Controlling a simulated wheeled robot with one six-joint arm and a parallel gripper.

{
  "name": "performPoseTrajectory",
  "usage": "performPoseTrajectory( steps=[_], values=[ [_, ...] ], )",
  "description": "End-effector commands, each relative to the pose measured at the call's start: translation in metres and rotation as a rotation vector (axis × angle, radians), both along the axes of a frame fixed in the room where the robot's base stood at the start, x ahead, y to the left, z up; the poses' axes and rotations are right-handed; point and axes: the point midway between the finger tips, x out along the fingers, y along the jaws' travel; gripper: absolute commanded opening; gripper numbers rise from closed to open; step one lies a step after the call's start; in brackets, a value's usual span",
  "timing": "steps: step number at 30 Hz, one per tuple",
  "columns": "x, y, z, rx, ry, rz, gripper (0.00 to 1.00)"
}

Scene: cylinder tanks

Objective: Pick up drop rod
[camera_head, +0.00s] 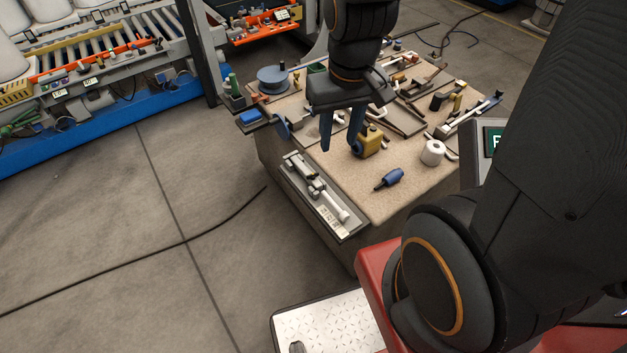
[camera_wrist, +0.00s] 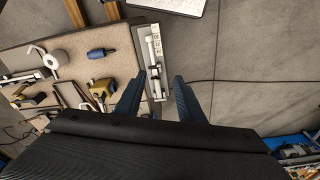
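A white and grey rod-like part (camera_head: 332,200), which I take to be the drop rod, lies in a narrow grey tray (camera_head: 350,234) along the table's near left edge. In the wrist view the rod (camera_wrist: 154,58) lies in its tray (camera_wrist: 141,45), just beyond my fingertips. My gripper (camera_head: 340,142) has two blue fingers, spread apart with nothing between them. It hangs over the tabletop, behind the tray in the head view. The gripper in the wrist view (camera_wrist: 156,92) is also open. The rod's near end there is close to the gap between the fingers.
Several tools and parts crowd the back. Open floor lies left of the table, with a dark cable (camera_head: 180,243) across it.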

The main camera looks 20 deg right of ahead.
Motion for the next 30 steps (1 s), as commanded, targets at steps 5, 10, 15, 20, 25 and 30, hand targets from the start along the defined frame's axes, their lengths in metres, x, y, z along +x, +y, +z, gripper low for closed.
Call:
performPoseTrajectory(
  steps=[5, 10, 15, 20, 25, 30],
  values=[
    [0.028, 0.002, -0.020, -0.021, 0.020, 0.198, 0.29],
    [0.074, 0.005, -0.060, -0.054, 0.045, 0.558, 0.29],
    [0.115, 0.008, -0.110, -0.078, 0.068, 0.931, 0.29],
    [0.148, 0.012, -0.162, -0.093, 0.083, 1.271, 0.29],
    [0.167, 0.015, -0.206, -0.099, 0.090, 1.537, 0.29],
    [0.175, 0.016, -0.225, -0.102, 0.090, 1.660, 0.29]
  ],
)
